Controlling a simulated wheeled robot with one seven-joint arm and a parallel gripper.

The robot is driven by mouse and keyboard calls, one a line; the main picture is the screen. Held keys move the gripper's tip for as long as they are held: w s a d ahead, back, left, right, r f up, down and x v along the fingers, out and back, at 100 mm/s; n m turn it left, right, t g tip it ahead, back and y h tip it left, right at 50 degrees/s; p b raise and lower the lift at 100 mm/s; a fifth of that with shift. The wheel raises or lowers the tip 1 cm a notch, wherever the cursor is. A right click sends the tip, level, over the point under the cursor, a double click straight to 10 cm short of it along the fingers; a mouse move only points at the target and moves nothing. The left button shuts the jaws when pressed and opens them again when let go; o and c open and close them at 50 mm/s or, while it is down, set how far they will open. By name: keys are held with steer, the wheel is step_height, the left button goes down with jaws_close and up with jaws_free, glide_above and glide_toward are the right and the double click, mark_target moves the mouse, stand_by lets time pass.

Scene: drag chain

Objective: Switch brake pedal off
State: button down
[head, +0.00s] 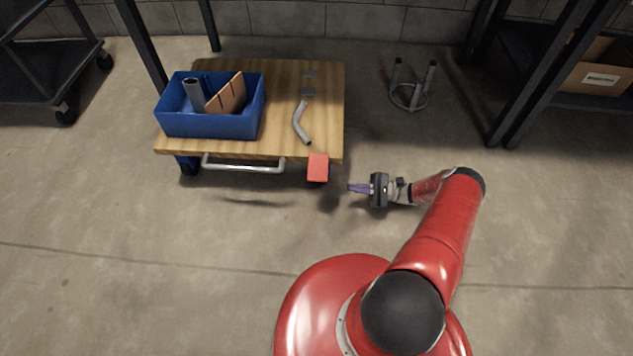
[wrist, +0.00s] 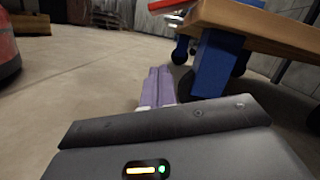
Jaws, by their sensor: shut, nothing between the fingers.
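A wooden-topped cart (head: 225,150) stands ahead to the left in the head view. A red block-like part, which looks like the brake pedal (head: 318,168), sticks out at the cart's front right corner. My gripper (head: 350,187) is to the right of this red part and slightly nearer to me, with a gap between them. Its purple fingers are together and hold nothing. In the wrist view the fingers (wrist: 160,75) point past a blue leg (wrist: 212,62) with a dark caster, under the cart's wooden edge (wrist: 260,22).
The cart carries a blue bin (head: 212,124) with a pipe and wooden pieces, and a bent grey pipe (head: 301,122). A silver handle (head: 243,167) runs along its front. Dark racks stand at both sides; the floor around my gripper is clear.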

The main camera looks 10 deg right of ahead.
steer(key=a+r+p, duration=0.3)
steer(key=a+r, duration=0.3)
steer(key=a, duration=0.4)
steer(key=shift+w, duration=0.2)
stand_by(0.3)
steer(key=m, duration=0.1)
steer(key=s+r+m+t, duration=0.1)
steer(key=m, duration=0.1)
steer(key=r+m, duration=0.1)
steer(key=shift+s+a+r+m+t, duration=0.2)
steer(key=shift+s+m+t, duration=0.05)
steer(key=shift+m+t, duration=0.15)
step_height(320, 180, down, 5)
steer(key=b, duration=0.5)
steer(key=r+p+v, duration=0.1)
steer(key=v, duration=0.8)
steer(key=shift+s+d+f, duration=0.15)
steer(key=shift+s+d, duration=0.05)
steer(key=shift+d, duration=0.25)
